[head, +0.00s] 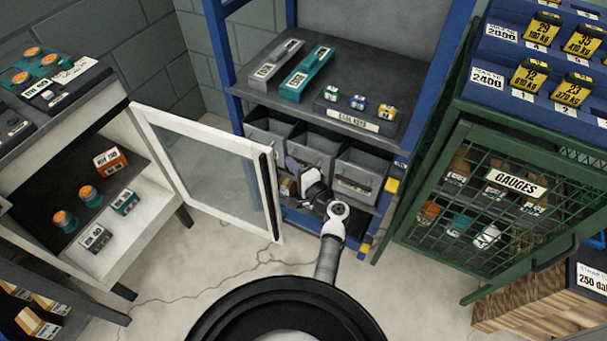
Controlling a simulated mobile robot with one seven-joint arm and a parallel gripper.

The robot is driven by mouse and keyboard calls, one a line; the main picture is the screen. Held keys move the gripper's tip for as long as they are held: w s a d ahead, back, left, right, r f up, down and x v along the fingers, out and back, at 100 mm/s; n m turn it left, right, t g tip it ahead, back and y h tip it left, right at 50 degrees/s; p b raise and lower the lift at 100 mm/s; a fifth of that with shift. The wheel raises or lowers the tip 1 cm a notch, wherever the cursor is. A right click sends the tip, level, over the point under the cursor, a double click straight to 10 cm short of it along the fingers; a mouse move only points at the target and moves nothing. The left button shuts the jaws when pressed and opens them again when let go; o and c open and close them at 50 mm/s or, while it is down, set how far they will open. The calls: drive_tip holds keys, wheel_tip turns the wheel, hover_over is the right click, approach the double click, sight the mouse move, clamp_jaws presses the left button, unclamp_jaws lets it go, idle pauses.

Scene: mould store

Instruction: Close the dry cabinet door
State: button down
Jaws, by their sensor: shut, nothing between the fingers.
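The dry cabinet (117,262) is the white cabinet at the left. Its glass door (213,172), white-framed with a dark handle strip (270,195) along its free edge, stands wide open, swung out to the right. Inside the cabinet are orange-topped teal items and small labelled boxes. My gripper (300,183) is to the right of the door's free edge, in front of the blue shelf. It is shut and empty. It appears apart from the door, though the depth between them is hard to judge. The fingertips are small and partly hidden by the wrist.
The blue shelf rack (233,105) with grey bins (361,176) stands behind my gripper. A green mesh cage labelled GAUGES (516,183) is at the right, with a wooden box (545,300) below it. Bare floor (190,283) lies before the cabinet.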

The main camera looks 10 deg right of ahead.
drive_tip(key=s+a+p, duration=0.1)
drive_tip(key=s+a, duration=0.1)
drive_tip(key=s, duration=0.1)
drive_tip(key=shift+a, duration=0.35)
drive_tip(key=shift+s+f, duration=0.1)
drive_tip(key=shift+s, duration=0.05)
